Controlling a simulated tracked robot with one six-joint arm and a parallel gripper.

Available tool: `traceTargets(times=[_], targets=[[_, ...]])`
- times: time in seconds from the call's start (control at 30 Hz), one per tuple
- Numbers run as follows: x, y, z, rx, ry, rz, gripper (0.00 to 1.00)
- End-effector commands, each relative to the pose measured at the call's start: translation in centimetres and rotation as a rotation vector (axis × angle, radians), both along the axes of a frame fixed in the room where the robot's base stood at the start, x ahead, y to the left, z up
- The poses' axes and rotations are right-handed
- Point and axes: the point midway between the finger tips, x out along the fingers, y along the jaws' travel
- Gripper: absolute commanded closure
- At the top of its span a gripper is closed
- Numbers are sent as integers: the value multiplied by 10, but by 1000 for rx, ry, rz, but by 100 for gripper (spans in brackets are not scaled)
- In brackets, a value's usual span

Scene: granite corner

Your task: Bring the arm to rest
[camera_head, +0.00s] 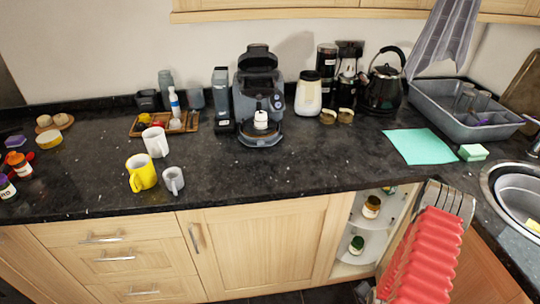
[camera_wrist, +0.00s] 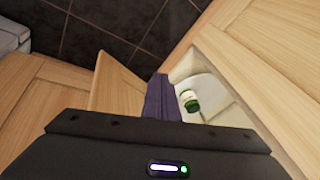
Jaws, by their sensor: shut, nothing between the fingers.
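My gripper (camera_wrist: 162,97) shows in the wrist view. Its dark purple fingers are together, with nothing between them. It points down toward the open corner cupboard and the floor. A jar with a green lid (camera_wrist: 190,101) stands on a white shelf (camera_wrist: 210,90) just right of the fingertips, apart from them as far as I can see. In the head view I cannot clearly make out my gripper; a small dark shape shows at the bottom edge, near the cupboard opening.
The open cupboard door (camera_wrist: 122,88) stands close left of the fingers. The worktop (camera_head: 270,175) above holds mugs, a coffee machine (camera_head: 259,95) and a kettle (camera_head: 384,88).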

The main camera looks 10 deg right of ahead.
Motion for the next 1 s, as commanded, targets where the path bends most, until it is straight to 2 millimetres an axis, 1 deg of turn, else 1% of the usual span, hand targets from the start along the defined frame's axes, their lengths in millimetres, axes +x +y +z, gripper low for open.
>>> traceTargets(times=[0.03,0.27,0.53,0.73,1.0], targets=[[3,-1,12,-6,27,27,100],[4,4,58,-9,155,142,100],[6,15,118,-9,269,266,100],[7,28,166,-7,334,350,100],[5,51,230,-3,398,457,100]])
